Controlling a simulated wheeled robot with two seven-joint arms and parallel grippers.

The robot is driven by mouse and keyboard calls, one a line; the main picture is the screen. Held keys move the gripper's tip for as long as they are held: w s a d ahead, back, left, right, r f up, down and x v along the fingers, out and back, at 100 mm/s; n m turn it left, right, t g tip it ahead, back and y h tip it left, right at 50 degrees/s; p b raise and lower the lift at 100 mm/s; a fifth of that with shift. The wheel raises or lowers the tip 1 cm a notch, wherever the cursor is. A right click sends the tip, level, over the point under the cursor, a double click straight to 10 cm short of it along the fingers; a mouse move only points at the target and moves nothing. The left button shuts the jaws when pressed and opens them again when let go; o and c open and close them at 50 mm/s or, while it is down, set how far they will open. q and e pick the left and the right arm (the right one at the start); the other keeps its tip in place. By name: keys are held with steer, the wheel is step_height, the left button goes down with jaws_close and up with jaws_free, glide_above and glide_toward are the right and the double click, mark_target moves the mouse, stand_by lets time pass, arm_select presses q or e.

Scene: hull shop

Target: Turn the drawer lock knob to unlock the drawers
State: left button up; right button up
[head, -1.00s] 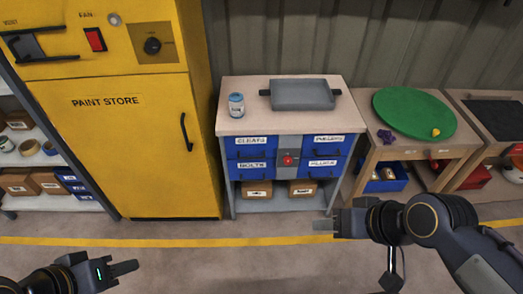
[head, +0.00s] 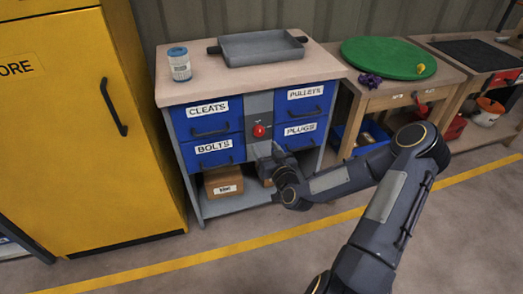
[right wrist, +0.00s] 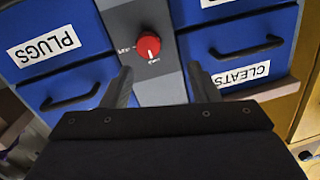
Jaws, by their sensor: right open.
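The drawer lock knob (head: 259,131) is red and round, on a grey panel (head: 259,106) between the blue drawers of the cabinet. The knob also shows in the right wrist view (right wrist: 148,46), with a white pointer mark and small lettering on the panel around it. My right gripper (head: 272,150) is just in front of the panel, close below the knob. In the right wrist view its two open fingers (right wrist: 158,88) stand apart on either side of the panel, with the knob beyond them, not between the tips. My left gripper is out of view.
Drawers labelled CLEATS (head: 209,116), BOLTS (head: 217,154), PULLEYS (head: 305,98) and PLUGS (head: 300,134) flank the panel. A jar (head: 179,65) and a grey tray (head: 262,48) stand on top. The yellow paint store (head: 75,130) stands left. Open floor lies in front.

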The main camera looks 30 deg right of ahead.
mark_target(260, 133)
steer(key=shift+m+h, duration=0.4)
steer(key=shift+h, duration=0.1)
steer(key=w+d, duration=0.1)
steer(key=w, duration=0.1)
steer(key=w+b, duration=0.1)
steer(key=w, duration=0.2)
steer(key=w+d+f, duration=0.1)
steer(key=w, duration=0.1)
steer(key=shift+w+d, duration=0.2)
steer(key=shift+d, duration=0.15)
steer(key=shift+b, duration=0.3)
steer(key=c, duration=1)
